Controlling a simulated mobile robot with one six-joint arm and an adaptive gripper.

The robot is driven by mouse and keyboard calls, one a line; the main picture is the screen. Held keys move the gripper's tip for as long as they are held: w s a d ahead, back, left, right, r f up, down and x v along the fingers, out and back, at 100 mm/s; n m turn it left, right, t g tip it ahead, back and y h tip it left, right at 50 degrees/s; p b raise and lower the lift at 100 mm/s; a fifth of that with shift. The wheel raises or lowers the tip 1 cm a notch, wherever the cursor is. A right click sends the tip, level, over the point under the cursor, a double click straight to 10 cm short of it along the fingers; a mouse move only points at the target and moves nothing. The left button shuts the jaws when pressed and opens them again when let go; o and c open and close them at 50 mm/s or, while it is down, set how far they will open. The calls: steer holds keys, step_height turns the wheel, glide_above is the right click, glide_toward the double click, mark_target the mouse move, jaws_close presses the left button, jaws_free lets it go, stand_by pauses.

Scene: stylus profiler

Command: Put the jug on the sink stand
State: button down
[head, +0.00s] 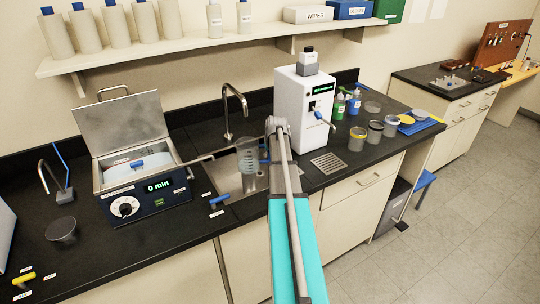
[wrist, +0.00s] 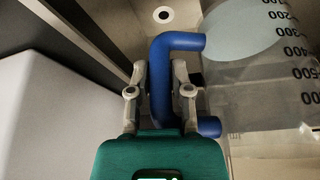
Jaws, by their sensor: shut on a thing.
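The jug (head: 248,158) is clear, with black volume marks and a blue handle; it fills the right of the wrist view (wrist: 265,90). My gripper (wrist: 160,88) is shut on the blue handle, with a finger on either side. In the head view my arm hides most of the gripper. The jug looks upright and hangs over or in the steel sink (head: 228,183), below the tap (head: 232,112). I cannot make out a separate stand in the sink. A round dark drain hole (wrist: 163,15) shows at the top of the wrist view.
An ultrasonic bath (head: 145,195) with its lid raised stands left of the sink. A white dispenser (head: 302,100) stands close on the right, beside a steel grate (head: 331,163). A shelf (head: 210,45) runs above.

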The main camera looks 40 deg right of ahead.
steer(key=shift+f, duration=0.1)
steer(key=c, duration=0.5)
jaws_free()
steer(key=shift+c, duration=0.2)
steer(key=p+v, duration=1.1)
steer(key=v, duration=0.1)
stand_by(0.4)
stand_by(0.7)
